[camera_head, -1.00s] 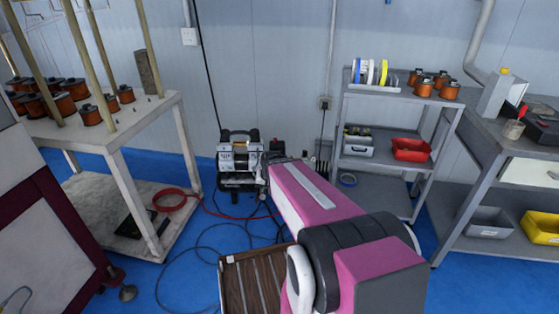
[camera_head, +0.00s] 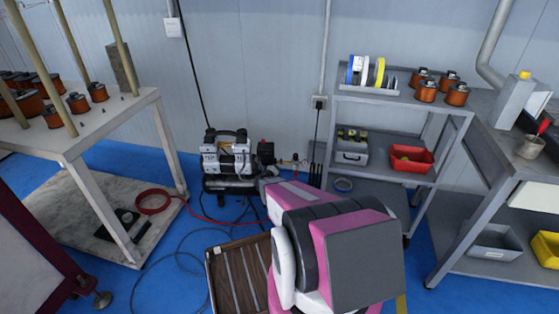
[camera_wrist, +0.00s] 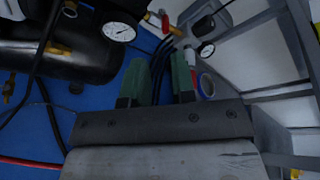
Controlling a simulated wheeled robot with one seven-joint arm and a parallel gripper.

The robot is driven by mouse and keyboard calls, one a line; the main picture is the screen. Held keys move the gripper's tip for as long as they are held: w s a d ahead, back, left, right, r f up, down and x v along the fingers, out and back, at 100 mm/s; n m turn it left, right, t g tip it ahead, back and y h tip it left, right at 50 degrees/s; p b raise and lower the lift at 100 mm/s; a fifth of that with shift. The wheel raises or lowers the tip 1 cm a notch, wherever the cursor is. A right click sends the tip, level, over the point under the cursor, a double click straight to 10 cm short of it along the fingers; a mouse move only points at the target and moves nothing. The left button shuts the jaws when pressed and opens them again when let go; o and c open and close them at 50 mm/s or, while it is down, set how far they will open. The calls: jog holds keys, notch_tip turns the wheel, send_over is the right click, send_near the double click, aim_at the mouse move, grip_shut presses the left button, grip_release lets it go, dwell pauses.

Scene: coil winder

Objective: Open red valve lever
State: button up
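In the wrist view a red valve lever (camera_wrist: 165,22) stands beside a brass fitting at the top, beyond my fingertips. A white-faced gauge (camera_wrist: 120,32) is to its left, and a smaller gauge (camera_wrist: 207,49) is lower right. My gripper (camera_wrist: 160,78) has two green fingers, set apart with an empty gap and dark hoses visible behind it. The fingers do not touch the lever. In the head view the air compressor (camera_head: 228,160) stands on the floor by the wall, with small fittings (camera_head: 295,160) to its right. My pink arm hides my gripper there.
A grey shelf cart (camera_head: 385,97) stands right of the fittings, holding a red bin (camera_head: 411,160). A white table (camera_head: 100,125) is at left. A wooden slatted panel (camera_head: 240,275) is close in front.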

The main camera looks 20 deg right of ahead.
aim_at(281, 162)
jog(key=shift+m+h, duration=0.4)
jog(key=shift+m, duration=0.1)
jog(key=x, duration=1.1)
jog(key=shift+s+d+f, duration=0.1)
jog(key=shift+d+f, duration=0.35)
grip_shut()
